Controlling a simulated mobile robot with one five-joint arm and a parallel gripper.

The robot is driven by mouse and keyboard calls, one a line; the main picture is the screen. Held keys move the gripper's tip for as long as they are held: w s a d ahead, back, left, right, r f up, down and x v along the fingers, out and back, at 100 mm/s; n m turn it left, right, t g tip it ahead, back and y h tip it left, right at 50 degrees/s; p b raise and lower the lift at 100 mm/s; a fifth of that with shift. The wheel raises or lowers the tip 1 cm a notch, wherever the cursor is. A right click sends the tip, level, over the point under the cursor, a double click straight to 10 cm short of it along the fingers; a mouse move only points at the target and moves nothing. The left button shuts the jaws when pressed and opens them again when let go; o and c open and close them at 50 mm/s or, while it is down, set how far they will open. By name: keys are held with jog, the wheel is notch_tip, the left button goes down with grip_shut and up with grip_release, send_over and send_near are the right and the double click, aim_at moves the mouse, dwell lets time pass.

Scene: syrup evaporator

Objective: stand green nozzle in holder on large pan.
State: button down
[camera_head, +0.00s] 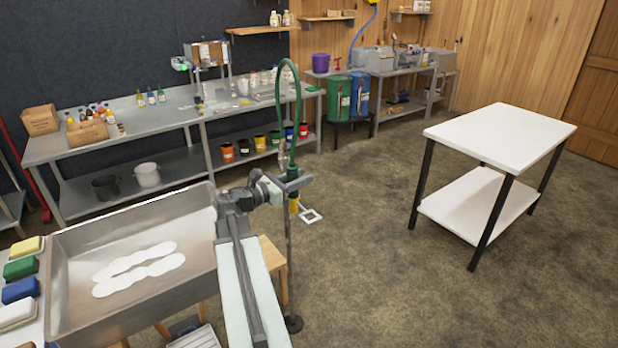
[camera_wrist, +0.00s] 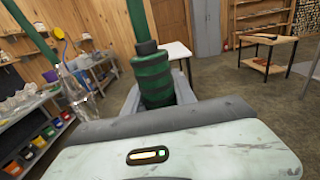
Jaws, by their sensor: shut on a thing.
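The green nozzle (camera_wrist: 153,80) is upright between the jaws of my gripper in the wrist view, with its dark collar above them. My gripper (camera_head: 294,185) is shut on it to the right of the large pan, apart from the pan's rim. The large metal pan (camera_head: 150,302) stands at lower left in the head view, with white shapes on its floor. A green hose (camera_head: 298,105) arcs up above my gripper. A shiny metal piece (camera_wrist: 80,95) hangs beside the hose's other run. I cannot make out the holder on the pan for certain.
Sponges (camera_head: 20,268) lie left of the pan. A thin pole with a round base (camera_head: 292,323) and a wooden stool (camera_head: 272,255) are close by my arm. A white table (camera_head: 500,135) stands at right. A long workbench (camera_head: 70,145) lines the back wall. Open floor lies between.

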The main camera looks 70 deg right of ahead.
jog(key=w+a, duration=0.5)
jog(key=w, duration=0.4)
jog(key=w+a, duration=0.6)
jog(key=w, duration=0.4)
dwell(0.7)
jog(key=shift+f, duration=0.1)
jog(key=shift+f+b, duration=0.65)
jog(key=shift+b, duration=0.1)
jog(key=shift+f, duration=0.15)
jog(key=shift+f+b, duration=0.5)
jog(key=shift+b, duration=0.15)
jog(key=shift+f, duration=0.15)
jog(key=shift+f+b, duration=0.4)
jog(key=shift+b, duration=0.15)
jog(key=shift+f, duration=0.15)
dwell(0.3)
